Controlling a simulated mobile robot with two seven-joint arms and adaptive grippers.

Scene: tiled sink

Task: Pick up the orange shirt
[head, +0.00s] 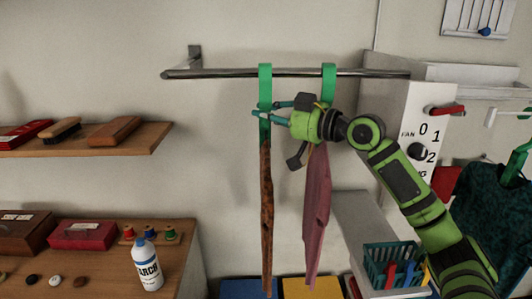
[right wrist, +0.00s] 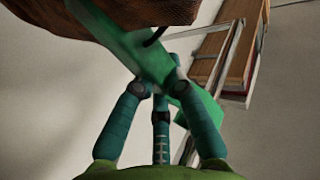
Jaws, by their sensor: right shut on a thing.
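The orange shirt (head: 266,215), a narrow rust-orange speckled garment seen edge-on, hangs from a green hanger (head: 265,82) on the metal rail. My right gripper (head: 262,115) reaches in from the right and is shut on that hanger, just above the shirt. In the right wrist view the fingers (right wrist: 160,80) close around the green hanger (right wrist: 125,40), with the brown-orange cloth (right wrist: 150,10) beyond it at the top. My left gripper is not in view.
A pink garment (head: 317,215) hangs close on the right from a second green hanger (head: 328,82), partly behind my right gripper. The rail (head: 215,74) is clear to the left. A wooden shelf (head: 140,140) and a white bottle (head: 147,265) stand further left. A white fan-control box (head: 405,130) is right.

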